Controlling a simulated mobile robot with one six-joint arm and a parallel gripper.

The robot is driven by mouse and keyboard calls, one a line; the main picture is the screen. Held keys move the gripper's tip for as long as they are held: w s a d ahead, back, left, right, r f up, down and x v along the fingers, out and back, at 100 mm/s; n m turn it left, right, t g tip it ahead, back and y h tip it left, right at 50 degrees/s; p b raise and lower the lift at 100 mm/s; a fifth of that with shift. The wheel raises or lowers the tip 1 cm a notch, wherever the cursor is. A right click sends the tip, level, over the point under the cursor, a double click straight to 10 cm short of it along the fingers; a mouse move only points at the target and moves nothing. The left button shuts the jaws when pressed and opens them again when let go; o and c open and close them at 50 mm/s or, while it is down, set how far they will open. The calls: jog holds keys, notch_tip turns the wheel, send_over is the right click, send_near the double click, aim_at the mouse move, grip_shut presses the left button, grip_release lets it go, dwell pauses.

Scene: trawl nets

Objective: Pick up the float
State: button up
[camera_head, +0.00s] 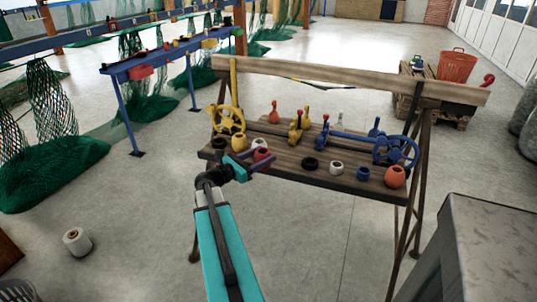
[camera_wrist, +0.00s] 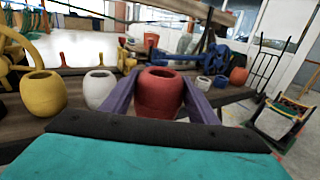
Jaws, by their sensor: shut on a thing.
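A red float (camera_wrist: 160,95), rounded with a dark hole in its top, sits between the two purple fingers of my gripper (camera_wrist: 160,80) in the wrist view. The fingers are shut on its sides and it is upright. In the head view the red float (camera_head: 262,154) is at the front left of the wooden bench (camera_head: 290,155), partly covered by my gripper (camera_head: 261,160). I cannot tell whether its base touches the bench.
A yellow float (camera_wrist: 43,92) and a white float (camera_wrist: 99,88) stand left of my gripper. A black ring (camera_head: 310,163), white float (camera_head: 336,167), blue float (camera_head: 363,173) and orange float (camera_head: 395,176) line the bench front. A wooden beam (camera_head: 350,80) crosses above the back.

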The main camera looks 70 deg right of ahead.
jog(key=shift+w+a, duration=0.15)
jog(key=shift+a, duration=0.4)
jog(key=w+a+n+t+h, duration=0.2)
jog(key=w+a+n+t, duration=0.6)
jog(key=w+a, duration=1.9)
jog(key=w+a+n+t+y, duration=0.1)
jog(key=w+a+t, duration=0.1)
jog(key=a, duration=1)
jog(key=w+a+n+t+y, duration=0.1)
jog(key=a+t, duration=0.4)
jog(key=a, duration=0.8)
jog(key=w+a+f+n+t+y, duration=0.1)
jog(key=w+a+n+t+y, duration=0.1)
jog(key=a, duration=1)
jog(key=shift+w+a+n+t, duration=0.2)
jog(key=shift+w+n+t, duration=0.2)
jog(key=shift+t, duration=0.5)
jog(key=shift+d, duration=0.15)
